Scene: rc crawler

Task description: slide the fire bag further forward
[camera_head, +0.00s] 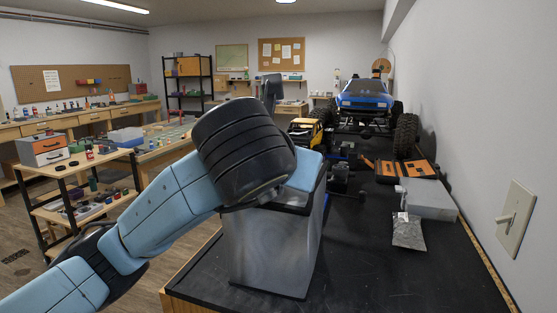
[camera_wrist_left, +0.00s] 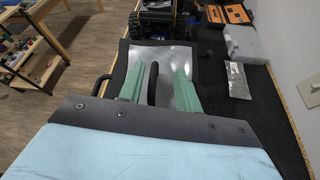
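The fire bag (camera_head: 268,252) is a tall grey metallic box-shaped bag with black edging. It stands upright on the near part of the black bench top. My left arm crosses over its top in the head view and hides part of it, with the fingers out of sight. In the left wrist view my left gripper (camera_wrist_left: 160,70) points at the bag's silver face (camera_wrist_left: 205,62). Its two green fingers are apart, with a black handle (camera_wrist_left: 153,78) upright between them and gaps on both sides. My right gripper is in neither view.
Beyond the bag on the bench (camera_head: 385,288) are small dark parts, a yellow crawler (camera_head: 305,131) and a blue truck (camera_head: 364,96). A grey box (camera_head: 428,199), a silver pouch (camera_head: 408,231) and an orange-black case (camera_head: 405,170) lie right. A wall with a switch (camera_head: 516,208) borders the bench.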

